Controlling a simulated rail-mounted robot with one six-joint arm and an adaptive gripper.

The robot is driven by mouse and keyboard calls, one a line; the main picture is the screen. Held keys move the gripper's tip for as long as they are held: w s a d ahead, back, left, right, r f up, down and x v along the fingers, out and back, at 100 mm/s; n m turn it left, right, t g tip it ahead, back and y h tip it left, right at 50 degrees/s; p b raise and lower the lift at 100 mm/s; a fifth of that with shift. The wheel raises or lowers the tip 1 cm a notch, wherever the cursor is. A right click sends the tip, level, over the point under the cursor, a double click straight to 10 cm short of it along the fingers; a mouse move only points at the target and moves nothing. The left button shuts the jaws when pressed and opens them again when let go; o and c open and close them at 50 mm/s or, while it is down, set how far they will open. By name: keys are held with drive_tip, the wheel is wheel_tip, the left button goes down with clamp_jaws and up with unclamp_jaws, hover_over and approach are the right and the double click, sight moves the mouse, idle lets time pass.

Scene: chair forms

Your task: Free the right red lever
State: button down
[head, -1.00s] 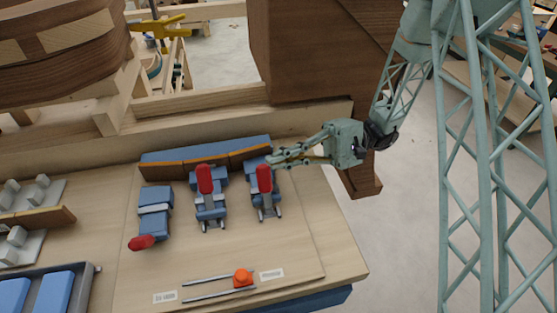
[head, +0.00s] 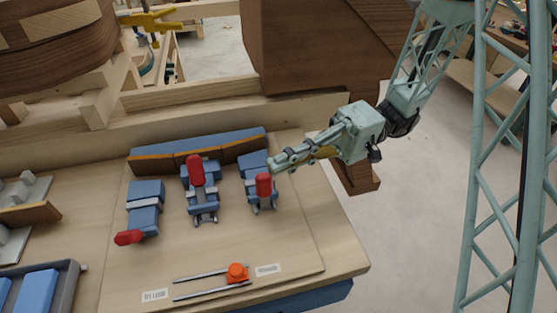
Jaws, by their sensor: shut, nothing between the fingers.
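Three blue toggle clamps with red levers stand in a row on the wooden board. The right red lever (head: 263,186) leans toward the front and looks foreshortened on its blue clamp (head: 256,163). The middle red lever (head: 196,170) stands more upright. The left red lever (head: 129,237) lies low toward the front left. My gripper (head: 275,163) reaches in from the right, shut and empty. Its fingertips are just behind and above the right lever's top; I cannot tell whether they touch it or the clamp body.
A blue curved form with a brown laminated strip (head: 205,154) lies behind the clamps. An orange slider (head: 237,273) sits on metal rails in front, by paper labels. A grey tray (head: 70,279) of blue blocks is at left.

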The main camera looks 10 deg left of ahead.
drive_tip(key=s+d+b, duration=0.2)
drive_tip(key=s, duration=0.3)
drive_tip(key=shift+s+d+f, duration=0.2)
drive_tip(key=shift+s+f, duration=0.1)
drive_tip(key=shift+f, duration=0.15)
idle(0.5)
